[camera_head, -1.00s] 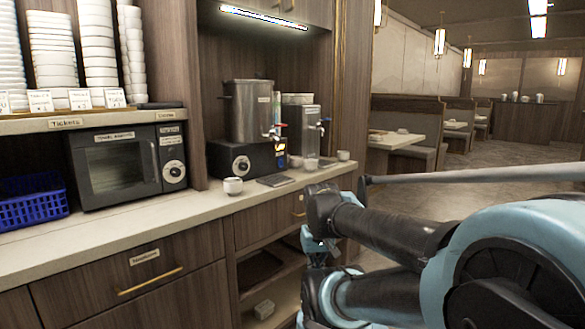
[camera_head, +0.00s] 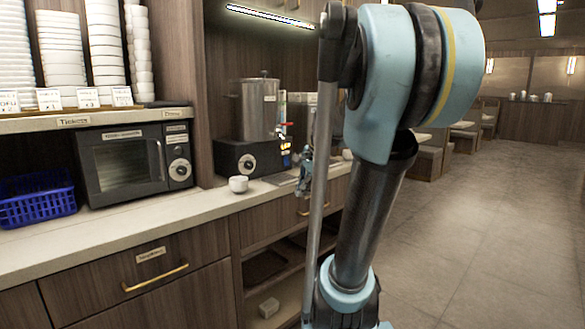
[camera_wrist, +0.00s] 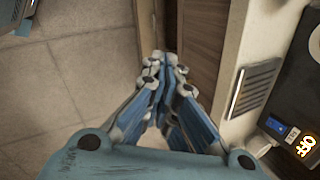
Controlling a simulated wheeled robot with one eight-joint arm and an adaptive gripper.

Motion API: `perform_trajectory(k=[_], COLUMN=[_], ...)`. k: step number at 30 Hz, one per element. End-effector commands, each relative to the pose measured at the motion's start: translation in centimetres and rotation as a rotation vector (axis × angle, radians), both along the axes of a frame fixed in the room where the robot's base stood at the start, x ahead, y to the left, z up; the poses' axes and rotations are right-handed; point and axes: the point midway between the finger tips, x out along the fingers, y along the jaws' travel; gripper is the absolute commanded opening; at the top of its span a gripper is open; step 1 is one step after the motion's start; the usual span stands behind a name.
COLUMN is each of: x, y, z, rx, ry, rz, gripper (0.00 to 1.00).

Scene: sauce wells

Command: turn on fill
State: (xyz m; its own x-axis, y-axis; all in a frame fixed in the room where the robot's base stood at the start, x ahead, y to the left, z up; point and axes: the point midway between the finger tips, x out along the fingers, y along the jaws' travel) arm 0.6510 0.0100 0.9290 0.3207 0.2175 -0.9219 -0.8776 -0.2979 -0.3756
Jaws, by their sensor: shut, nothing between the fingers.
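A steel urn (camera_head: 255,112) stands on a black base unit (camera_head: 225,157) with a round dial (camera_head: 246,163), at the back of the counter. A red-handled tap (camera_head: 283,136) is on the urn's right side. In the wrist view, the black unit (camera_wrist: 288,100) at the right edge has a small blue display (camera_wrist: 275,125) and a glowing orange sign (camera_wrist: 306,146) that seems to read OFF. My gripper (camera_wrist: 160,60) is shut and empty, left of the slotted drip tray (camera_wrist: 253,88). It also shows in the head view (camera_head: 306,165), in front of the unit's right side.
A microwave (camera_head: 122,163) and a blue basket (camera_head: 35,203) are further left. My arm hides most of a second dispenser (camera_head: 300,112). The floor (camera_head: 470,235) at right is clear.

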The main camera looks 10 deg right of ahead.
Motion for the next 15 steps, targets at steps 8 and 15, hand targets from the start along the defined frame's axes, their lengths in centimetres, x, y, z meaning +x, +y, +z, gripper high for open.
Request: perform_trajectory(k=[8, 15], x=[10.9, 19.8], y=[-2.3, -4.9], z=[4.6, 7.0], rx=[0.259, 0.491], ry=[0.056, 0.128], rz=[-0.468, -0.838], gripper=[0.00, 0.00])
